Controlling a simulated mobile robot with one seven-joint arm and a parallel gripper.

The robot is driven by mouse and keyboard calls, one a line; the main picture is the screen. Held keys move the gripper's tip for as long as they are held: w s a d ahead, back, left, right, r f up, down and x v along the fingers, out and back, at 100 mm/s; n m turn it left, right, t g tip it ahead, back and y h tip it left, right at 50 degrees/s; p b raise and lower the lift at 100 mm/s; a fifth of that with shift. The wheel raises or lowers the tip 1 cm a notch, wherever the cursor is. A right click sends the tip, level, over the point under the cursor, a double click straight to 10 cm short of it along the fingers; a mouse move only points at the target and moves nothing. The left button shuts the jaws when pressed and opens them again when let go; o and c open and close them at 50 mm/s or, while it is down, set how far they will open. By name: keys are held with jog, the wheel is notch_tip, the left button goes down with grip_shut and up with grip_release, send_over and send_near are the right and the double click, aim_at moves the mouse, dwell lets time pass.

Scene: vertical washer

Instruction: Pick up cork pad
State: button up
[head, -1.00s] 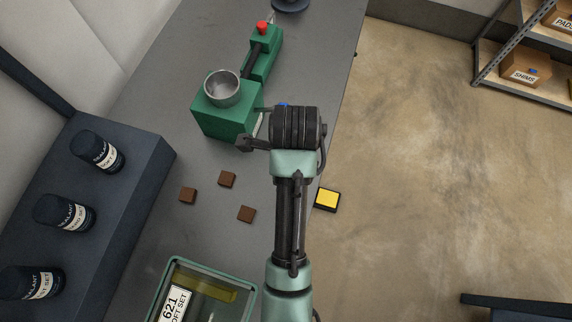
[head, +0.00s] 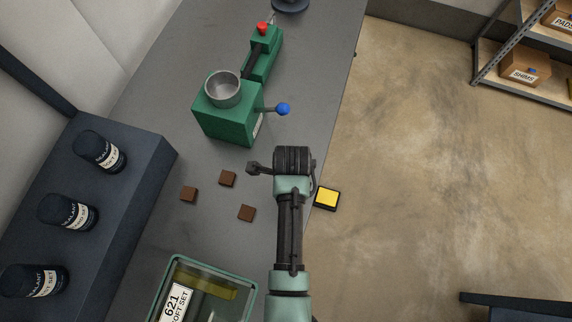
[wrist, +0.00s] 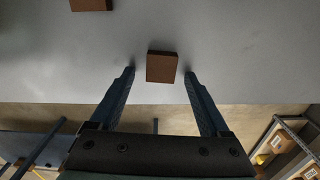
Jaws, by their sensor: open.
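Three small brown cork pads lie flat on the grey bench in the head view: a left one (head: 188,194), an upper one (head: 227,179) and a lower right one (head: 246,213). My gripper (head: 254,168) is above the bench, a little up and right of the upper pad. In the wrist view my gripper (wrist: 160,74) is open and empty. One cork pad (wrist: 162,67) appears between its fingertips, with no visible contact. A second pad (wrist: 91,4) is cut off at the top edge. I cannot tell which pad is the centred one.
A green press (head: 228,122) with a metal bowl and blue-knobbed lever stands beyond the pads. A green-rimmed bin (head: 160,290) is at the front. A dark rack (head: 130,180) with black canisters is at left. A yellow-topped block (head: 327,198) is at the right bench edge.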

jog(key=shift+c, duration=0.3)
grip_shut()
